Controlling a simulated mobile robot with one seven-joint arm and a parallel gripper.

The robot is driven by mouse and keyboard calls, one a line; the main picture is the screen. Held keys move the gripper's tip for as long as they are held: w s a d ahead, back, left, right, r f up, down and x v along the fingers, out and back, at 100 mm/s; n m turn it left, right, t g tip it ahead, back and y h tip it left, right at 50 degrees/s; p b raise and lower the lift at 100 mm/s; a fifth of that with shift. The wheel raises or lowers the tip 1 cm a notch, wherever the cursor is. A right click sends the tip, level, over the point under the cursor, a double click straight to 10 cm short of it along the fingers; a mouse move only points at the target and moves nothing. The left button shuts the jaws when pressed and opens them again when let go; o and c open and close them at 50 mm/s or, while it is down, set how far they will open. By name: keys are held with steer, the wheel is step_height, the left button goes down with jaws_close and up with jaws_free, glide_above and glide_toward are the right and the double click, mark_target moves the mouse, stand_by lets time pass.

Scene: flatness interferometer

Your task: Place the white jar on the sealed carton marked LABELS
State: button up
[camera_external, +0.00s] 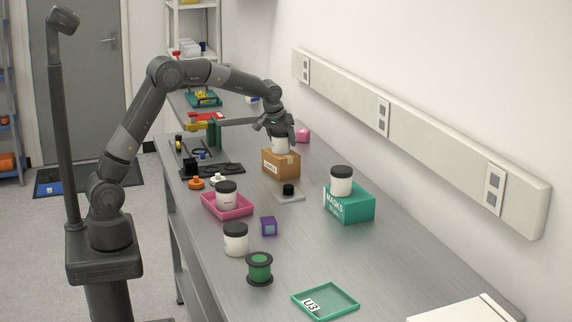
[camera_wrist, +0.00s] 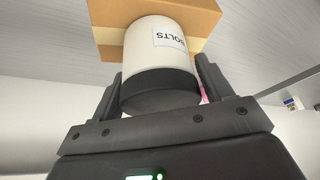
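A white jar with a dark lid (camera_wrist: 160,62) stands upright between the fingers of my gripper (camera_external: 279,131), its lid toward the palm. It also shows in the external view (camera_external: 280,146), over a brown carton (camera_external: 287,165). The jar's label reads BOLTS in the wrist view. My gripper (camera_wrist: 160,85) appears shut on the jar, a finger close on each side. The carton has a white label, too small to read surely; it also shows behind the jar in the wrist view (camera_wrist: 108,30). The jar's base appears at the carton's top; contact cannot be told.
Other white jars stand in a pink tray (camera_external: 243,214), on a teal MASKS box (camera_external: 352,207) and on the bench (camera_external: 236,240). A green spool (camera_external: 259,268), purple cube (camera_external: 268,226) and green tray (camera_external: 326,301) are nearer. A pink item (camera_external: 302,135) lies behind the carton.

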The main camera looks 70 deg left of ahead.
steer(key=shift+o, duration=1.1)
steer(key=shift+r, duration=0.2)
steer(key=v, duration=1.2)
steer(key=s+d+r+m+h, duration=0.1)
steer(key=s+d+r, duration=0.15)
steer(key=s, duration=0.25)
steer(key=s+d+r+m, duration=0.1)
steer(key=s+d+r, duration=0.1)
steer(key=s+d, duration=0.3)
steer(key=s+d+f+m, duration=0.2)
steer(key=s+d, duration=0.1)
steer(key=s, duration=0.6)
steer(key=s+d+f+m+t+h, duration=0.1)
steer(key=s+d+f+m, duration=0.1)
steer(key=s, duration=0.8)
steer(key=s+d+f+m+t, duration=0.1)
steer(key=s+d+f, duration=0.3)
steer(key=s, duration=0.5)
steer(key=shift+s+d+m+h, duration=0.15)
steer(key=shift+s+m+h, duration=0.15)
steer(key=shift+m+h, duration=0.1)
